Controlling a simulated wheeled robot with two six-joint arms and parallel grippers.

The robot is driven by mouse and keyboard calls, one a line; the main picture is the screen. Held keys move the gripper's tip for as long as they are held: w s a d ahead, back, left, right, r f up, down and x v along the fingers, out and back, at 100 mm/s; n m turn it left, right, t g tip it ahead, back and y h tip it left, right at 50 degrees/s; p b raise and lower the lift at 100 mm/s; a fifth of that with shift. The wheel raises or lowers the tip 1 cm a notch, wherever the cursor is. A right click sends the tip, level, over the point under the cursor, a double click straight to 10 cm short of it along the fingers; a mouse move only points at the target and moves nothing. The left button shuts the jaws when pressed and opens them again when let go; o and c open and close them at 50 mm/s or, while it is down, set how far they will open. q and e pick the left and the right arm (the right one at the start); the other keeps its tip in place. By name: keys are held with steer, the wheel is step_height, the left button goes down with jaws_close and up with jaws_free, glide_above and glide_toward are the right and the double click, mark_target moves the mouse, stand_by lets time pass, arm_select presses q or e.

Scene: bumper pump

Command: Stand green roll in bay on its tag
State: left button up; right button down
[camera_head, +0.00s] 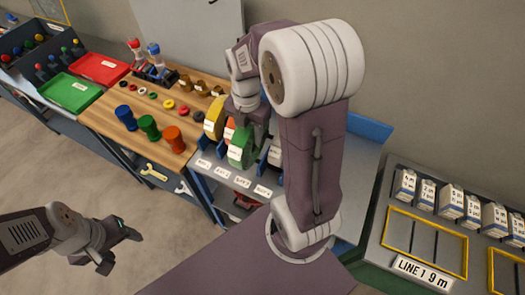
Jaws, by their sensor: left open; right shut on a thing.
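The green roll (239,153) is upright on edge at the blue-walled rack, with a white label on its face. My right gripper (250,127) is shut on its upper part, partly hidden by my own arm. A yellow roll (213,121) and an orange roll (229,131) stand just left of and behind it. White tags (222,171) line the grey front ledge (233,191) below the rolls. I cannot tell whether the green roll touches the bay floor. My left gripper (116,250) is open and empty over the floor at lower left.
A wooden bench (180,92) left of the rack holds blue, green and red-orange spools and small rings. Red (98,67) and green (69,92) trays lie further left. At right, a grey table (405,225) carries several white boxes. My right arm hides the rack's right part.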

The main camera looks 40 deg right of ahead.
steer(key=w+d+f+p, duration=0.5)
steer(key=w+d+f, duration=0.2)
steer(key=d+f, duration=0.2)
step_height(320, 180, down, 2)
steer(key=shift+d+f, duration=0.1)
steer(key=shift+d, duration=0.25)
steer(key=shift+s, duration=0.15)
steer(key=c, duration=1.3)
jaws_free()
steer(key=shift+a+f, duration=0.1)
steer(key=o, duration=0.5)
steer(key=shift+c, duration=0.2)
